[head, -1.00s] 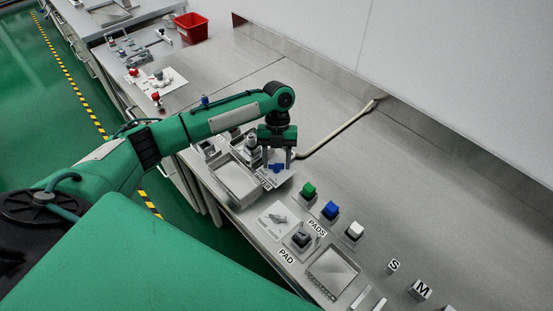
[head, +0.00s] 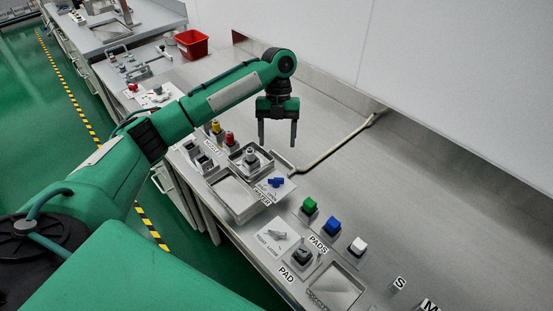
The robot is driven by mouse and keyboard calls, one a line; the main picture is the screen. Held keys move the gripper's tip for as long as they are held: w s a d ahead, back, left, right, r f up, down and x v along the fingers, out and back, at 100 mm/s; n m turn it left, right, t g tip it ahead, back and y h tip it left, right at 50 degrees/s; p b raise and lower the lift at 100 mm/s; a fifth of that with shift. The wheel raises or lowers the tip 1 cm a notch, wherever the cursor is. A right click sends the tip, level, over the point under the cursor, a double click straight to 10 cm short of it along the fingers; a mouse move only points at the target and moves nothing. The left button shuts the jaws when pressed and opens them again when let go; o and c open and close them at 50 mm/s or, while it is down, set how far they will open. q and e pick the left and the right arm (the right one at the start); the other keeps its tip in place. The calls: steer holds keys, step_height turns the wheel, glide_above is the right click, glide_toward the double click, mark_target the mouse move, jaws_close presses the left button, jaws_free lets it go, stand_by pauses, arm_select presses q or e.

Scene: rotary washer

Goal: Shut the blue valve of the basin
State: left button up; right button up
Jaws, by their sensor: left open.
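The blue valve (head: 276,182) is a small blue handle on a light plate beside the WATER label. Its handle lies roughly crosswise in the picture; whether it is shut cannot be told. The basin (head: 229,204) is a shallow metal tray just left of the valve plate. My left gripper (head: 278,141) is open and empty, fingers pointing down, raised above and behind the valve and apart from it. My right gripper is not in view.
A knobbed spindle in a square tray (head: 236,158) stands behind the basin. Green (head: 309,205), blue (head: 332,227) and white (head: 357,246) pads stand to the right. A pale hose (head: 335,146) runs along the bench. The bench at the right rear is clear.

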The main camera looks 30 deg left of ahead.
arm_select(q)
steer(key=shift+v, duration=1.1)
steer(key=shift+r, duration=0.1)
